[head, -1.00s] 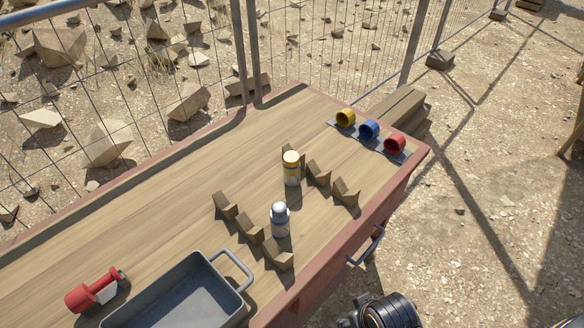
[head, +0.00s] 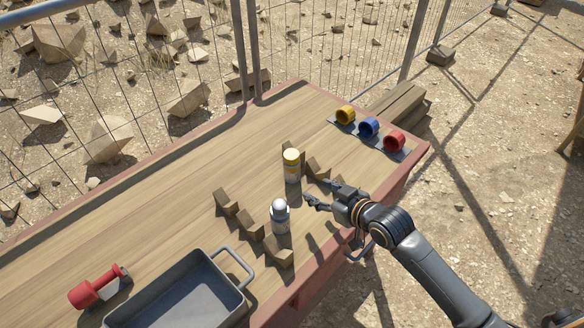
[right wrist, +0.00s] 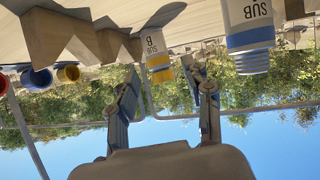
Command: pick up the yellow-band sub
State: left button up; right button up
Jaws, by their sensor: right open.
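The yellow-band sub (head: 291,168) is a white cylinder with yellow at its top, upright on the table beside a row of wooden notched blocks. In the right wrist view it hangs upside down with "SUB B" lettering (right wrist: 157,55), its yellow part between my fingers' lines. My right gripper (head: 316,192) is open and empty, low over the table, just right of and nearer than the sub, apart from it. A second sub (head: 280,219), white with a grey top, stands nearer; its blue band shows in the right wrist view (right wrist: 247,38). My left gripper is not in view.
Notched wooden blocks (head: 249,227) stand in two rows near the subs. Yellow, blue and red cups (head: 368,128) sit at the far right corner. A grey tray (head: 236,262) and a red tool (head: 98,287) are at the near left. The table's back left strip is clear.

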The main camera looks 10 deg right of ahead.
aim_at(297, 167)
jog(key=shift+t, duration=0.5)
jog(key=w, duration=0.3)
jog(key=w+a+f, duration=0.1)
jog(key=w, duration=0.2)
jog(key=w+a, duration=0.1)
jog(key=w, duration=0.2)
jog(key=shift+f, duration=0.2)
jog(key=shift+a+p+x, duration=0.1)
jog(key=shift+p+x, duration=0.15)
jog(key=shift+x, duration=1.25)
jog(key=shift+a+p+x, duration=0.15)
jog(key=shift+p+x, duration=0.1)
jog(key=shift+x, duration=1.25)
jog(key=shift+s+r, duration=0.1)
jog(key=shift+s, duration=0.05)
jog(key=shift+c, duration=0.4)
jog(key=shift+r, duration=0.1)
grip_shut()
